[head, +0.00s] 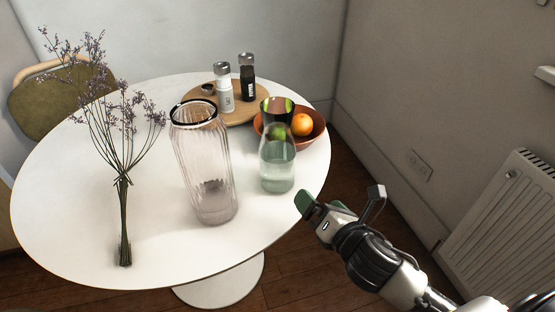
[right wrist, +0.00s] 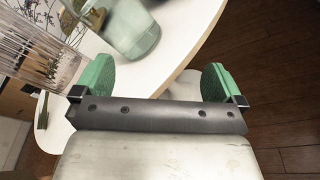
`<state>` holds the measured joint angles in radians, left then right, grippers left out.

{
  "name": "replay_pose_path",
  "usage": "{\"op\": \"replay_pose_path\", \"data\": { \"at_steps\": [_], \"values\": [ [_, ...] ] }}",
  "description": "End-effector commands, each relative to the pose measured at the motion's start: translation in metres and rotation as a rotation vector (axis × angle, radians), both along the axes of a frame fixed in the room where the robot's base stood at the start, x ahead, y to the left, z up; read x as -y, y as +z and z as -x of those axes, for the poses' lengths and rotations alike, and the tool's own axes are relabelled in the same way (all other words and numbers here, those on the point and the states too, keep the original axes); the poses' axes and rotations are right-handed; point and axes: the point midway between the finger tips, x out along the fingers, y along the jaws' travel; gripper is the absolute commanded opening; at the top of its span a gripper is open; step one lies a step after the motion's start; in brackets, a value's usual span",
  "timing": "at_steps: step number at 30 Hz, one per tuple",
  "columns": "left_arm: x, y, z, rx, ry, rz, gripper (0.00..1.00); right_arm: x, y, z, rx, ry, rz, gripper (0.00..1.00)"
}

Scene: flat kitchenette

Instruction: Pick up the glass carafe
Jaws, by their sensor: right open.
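The glass carafe (head: 277,170) stands upright near the right edge of the round white table (head: 75,245) and looks part filled with clear liquid. Its neck overlaps a fruit bowl behind it. In the right wrist view, the lower body of the carafe (right wrist: 132,36) shows at the top, beyond my fingers, with its top cut off. My right gripper (head: 340,198) is open and empty, right of the carafe and apart from it, just off the table edge. Its green-padded fingers (right wrist: 158,82) are spread in the wrist view. My left gripper is not in view.
A tall ribbed glass vase (head: 203,165) stands left of the carafe. An orange bowl (head: 318,130) with fruit is behind it. A wooden board (head: 205,107) holds two shakers. Dried flowers (head: 122,200) are at left. A radiator (head: 500,215) is at right.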

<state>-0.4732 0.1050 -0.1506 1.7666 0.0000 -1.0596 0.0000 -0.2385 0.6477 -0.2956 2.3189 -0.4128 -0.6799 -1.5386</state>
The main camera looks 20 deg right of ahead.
Motion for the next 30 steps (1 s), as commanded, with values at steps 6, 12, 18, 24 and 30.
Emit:
{"op": "replay_pose_path", "data": {
  "at_steps": [6, 12, 18, 24, 30],
  "values": [
    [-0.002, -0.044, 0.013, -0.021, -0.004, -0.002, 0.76, -0.012, 0.030, -0.015, 0.254, 0.227, 0.529, 1.00],
    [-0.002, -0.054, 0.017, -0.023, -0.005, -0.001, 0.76, -0.018, 0.036, -0.027, 0.309, 0.265, 0.635, 1.00],
    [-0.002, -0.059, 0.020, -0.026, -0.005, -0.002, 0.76, -0.028, 0.036, -0.056, 0.307, 0.262, 0.631, 1.00],
    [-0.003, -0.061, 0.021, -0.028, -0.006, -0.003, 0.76, -0.033, 0.035, -0.070, 0.304, 0.263, 0.629, 1.00],
    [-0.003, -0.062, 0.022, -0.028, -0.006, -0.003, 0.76, -0.045, 0.039, -0.093, 0.306, 0.261, 0.626, 1.00]
  ]
}}
